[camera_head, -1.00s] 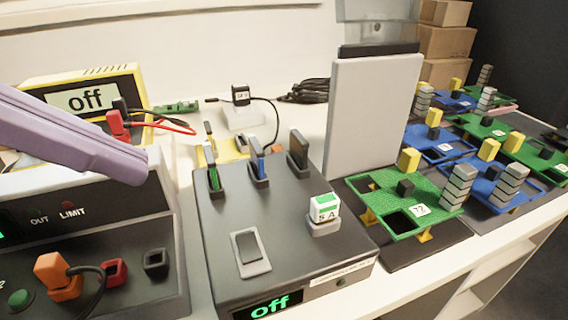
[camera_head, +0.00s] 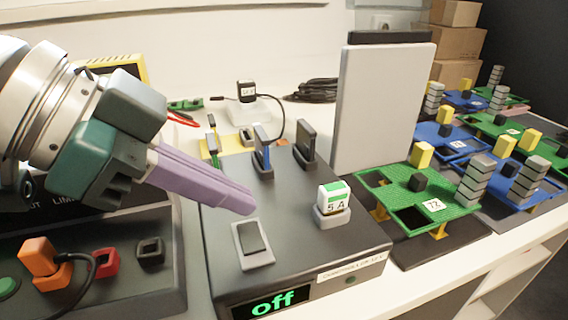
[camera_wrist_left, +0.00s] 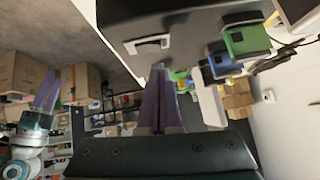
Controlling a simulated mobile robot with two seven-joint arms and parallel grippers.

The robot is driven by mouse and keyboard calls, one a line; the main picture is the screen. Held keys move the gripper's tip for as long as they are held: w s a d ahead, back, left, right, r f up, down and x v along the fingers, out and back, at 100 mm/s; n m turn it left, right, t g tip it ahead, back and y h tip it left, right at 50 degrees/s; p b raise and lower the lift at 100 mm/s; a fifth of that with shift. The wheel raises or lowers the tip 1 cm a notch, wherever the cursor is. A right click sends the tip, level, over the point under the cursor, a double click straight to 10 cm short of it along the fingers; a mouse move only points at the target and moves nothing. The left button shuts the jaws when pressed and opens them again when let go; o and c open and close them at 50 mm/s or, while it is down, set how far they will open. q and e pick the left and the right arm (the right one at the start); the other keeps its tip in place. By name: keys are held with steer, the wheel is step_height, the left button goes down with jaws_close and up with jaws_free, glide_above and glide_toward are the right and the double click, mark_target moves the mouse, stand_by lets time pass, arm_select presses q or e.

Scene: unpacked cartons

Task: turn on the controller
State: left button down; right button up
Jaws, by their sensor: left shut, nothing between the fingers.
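The controller (camera_head: 300,254) is a dark box on the bench, with a green "off" on its front display (camera_head: 277,303). A rocker switch (camera_head: 252,243) in a light grey frame sits on its top, near the front left; it also shows in the left wrist view (camera_wrist_left: 150,44). My left gripper (camera_head: 250,208), with long purple fingers, is shut and empty. Its tips are above the controller's top, just behind the rocker switch; whether they touch it cannot be told. The fingers show in the left wrist view (camera_wrist_left: 160,70) too. My right gripper does not show in the head view.
A white block marked "5 A" (camera_head: 333,200) and several upright plugs, one blue (camera_head: 263,158), stand on the controller. A power supply with an orange plug (camera_head: 43,258) is at left. A grey panel (camera_head: 382,105) and green board (camera_head: 425,200) are at right.

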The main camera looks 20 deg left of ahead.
mark_target(252, 223)
arm_select(q)
step_height(252, 223, down, 2)
steer(key=shift+a+f, duration=0.15)
steer(key=shift+f, duration=0.05)
steer(key=shift+w+a+f, duration=0.1)
steer(key=shift+w+f, duration=0.05)
steer(key=shift+f, duration=0.15)
steer(key=shift+s+d+r+p, duration=0.3)
steer(key=shift+s+p, duration=0.1)
steer(key=shift+p, duration=0.3)
steer(key=shift+s+d, duration=0.2)
steer(key=shift+s, duration=0.1)
